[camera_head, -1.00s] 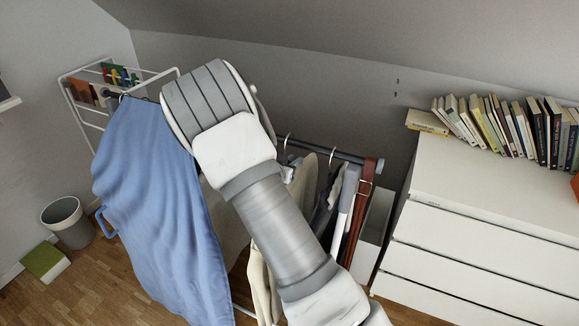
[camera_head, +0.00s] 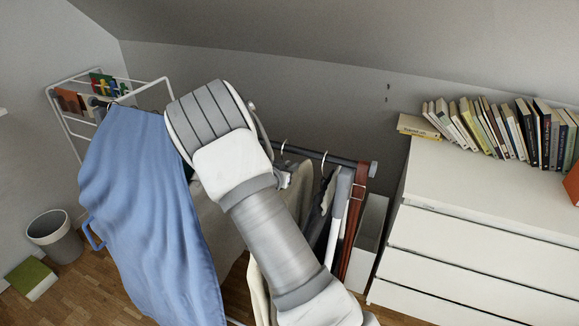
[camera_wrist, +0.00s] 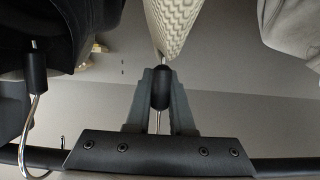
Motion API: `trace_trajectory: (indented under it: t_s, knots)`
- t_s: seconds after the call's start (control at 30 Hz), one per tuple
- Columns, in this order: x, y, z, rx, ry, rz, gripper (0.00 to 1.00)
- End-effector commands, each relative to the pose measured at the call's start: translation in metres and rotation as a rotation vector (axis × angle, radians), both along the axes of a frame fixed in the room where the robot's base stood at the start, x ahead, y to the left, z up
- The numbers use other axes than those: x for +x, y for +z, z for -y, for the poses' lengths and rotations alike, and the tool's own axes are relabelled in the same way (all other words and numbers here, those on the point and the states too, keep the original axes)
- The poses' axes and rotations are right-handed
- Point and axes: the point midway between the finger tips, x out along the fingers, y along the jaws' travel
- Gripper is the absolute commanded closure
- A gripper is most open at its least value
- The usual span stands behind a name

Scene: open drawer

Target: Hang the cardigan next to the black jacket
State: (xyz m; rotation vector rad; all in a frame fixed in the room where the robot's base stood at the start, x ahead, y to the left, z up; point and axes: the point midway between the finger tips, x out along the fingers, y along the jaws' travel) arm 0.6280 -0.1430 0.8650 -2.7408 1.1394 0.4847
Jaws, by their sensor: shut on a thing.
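In the wrist view, my gripper (camera_wrist: 160,95) is shut on the black neck of a hanger. The cream knit cardigan (camera_wrist: 173,25) hangs from that hanger, at the top centre. The black jacket (camera_wrist: 65,30) is to its left, apart from it, on a hanger whose metal hook is at the rail (camera_wrist: 22,158). My gripper's body hides the top of the held hook, so I cannot tell whether it rests on the rail. In the head view, my arm covers the gripper and most of the cardigan; dark cloth of the jacket (camera_head: 316,222) shows right of my wrist.
A light grey garment (camera_wrist: 290,30) hangs right of the cardigan. In the head view, a large blue garment (camera_head: 150,210) hangs at left, and brown belts (camera_head: 353,225) hang at the rail's right end. A white dresser (camera_head: 480,240) with books stands at right.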

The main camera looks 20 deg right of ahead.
Motion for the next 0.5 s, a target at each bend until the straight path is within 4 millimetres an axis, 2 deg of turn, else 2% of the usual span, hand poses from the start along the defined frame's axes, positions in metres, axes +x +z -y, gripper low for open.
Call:
trace_trajectory:
  t_s: [0.27, 0.3, 0.5]
  knots:
    - [0.0006, 0.0011, 0.0003, -0.001, 0.0, 0.003, 1.0]
    - [0.0006, 0.0011, 0.0003, -0.001, -0.001, 0.003, 0.77]
    - [0.0003, 0.0004, 0.0002, -0.001, 0.0, 0.002, 0.44]
